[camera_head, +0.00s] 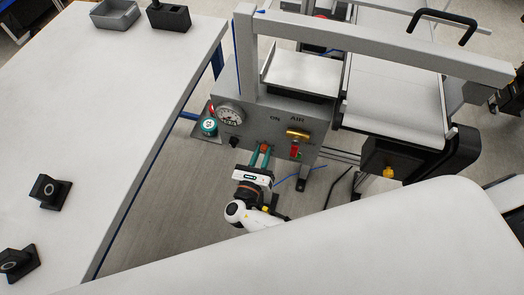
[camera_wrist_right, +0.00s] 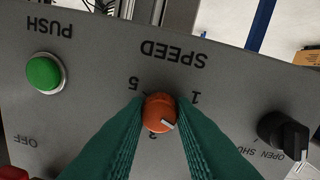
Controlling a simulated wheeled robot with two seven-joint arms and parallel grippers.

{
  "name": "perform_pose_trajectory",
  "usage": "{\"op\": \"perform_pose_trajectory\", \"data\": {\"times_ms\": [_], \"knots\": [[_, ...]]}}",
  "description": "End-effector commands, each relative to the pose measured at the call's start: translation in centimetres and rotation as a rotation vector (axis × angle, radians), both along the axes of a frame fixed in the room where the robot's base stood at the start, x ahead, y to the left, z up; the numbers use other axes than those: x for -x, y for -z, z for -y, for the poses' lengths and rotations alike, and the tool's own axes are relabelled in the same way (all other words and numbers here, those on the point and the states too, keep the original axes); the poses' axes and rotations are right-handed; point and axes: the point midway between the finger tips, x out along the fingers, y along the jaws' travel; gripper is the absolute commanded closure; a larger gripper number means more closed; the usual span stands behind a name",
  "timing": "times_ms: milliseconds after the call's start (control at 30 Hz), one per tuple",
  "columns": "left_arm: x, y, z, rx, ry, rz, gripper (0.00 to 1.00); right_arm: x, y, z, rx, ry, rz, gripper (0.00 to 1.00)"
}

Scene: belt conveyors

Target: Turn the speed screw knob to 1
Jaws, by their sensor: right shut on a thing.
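The speed screw knob (camera_wrist_right: 159,112) is a round orange knob on a grey panel (camera_wrist_right: 230,80), under the upside-down word SPEED in the right wrist view. Its white mark points to the lower right in that view, away from the digit 1, which is at the knob's upper right. A 5 is at its upper left. My right gripper (camera_head: 261,158) has green fingers, is at the panel front, and is shut on the knob, one finger on each side. The fingers cover part of the dial in the wrist view. My left gripper is not in view.
A green PUSH button (camera_wrist_right: 43,72) and a black OPEN/SHUT knob (camera_wrist_right: 284,133) flank the speed knob. In the head view, the panel also has a gauge (camera_head: 230,114) and a yellow handle (camera_head: 298,134). A white table (camera_head: 110,110) stands left; a conveyor (camera_head: 395,95) stands right.

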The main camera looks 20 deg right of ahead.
Motion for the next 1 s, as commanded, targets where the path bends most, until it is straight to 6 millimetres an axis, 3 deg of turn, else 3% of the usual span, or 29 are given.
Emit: {"op": "perform_pose_trajectory", "data": {"times_ms": [600, 1000], "knots": [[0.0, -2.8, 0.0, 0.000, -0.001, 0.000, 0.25, 0.2, 0.1, 0.0, 0.477, -0.001, -0.328, 1.00], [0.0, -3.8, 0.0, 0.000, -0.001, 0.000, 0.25, 0.3, 0.2, 0.1, 0.684, -0.001, -0.469, 1.00]]}}
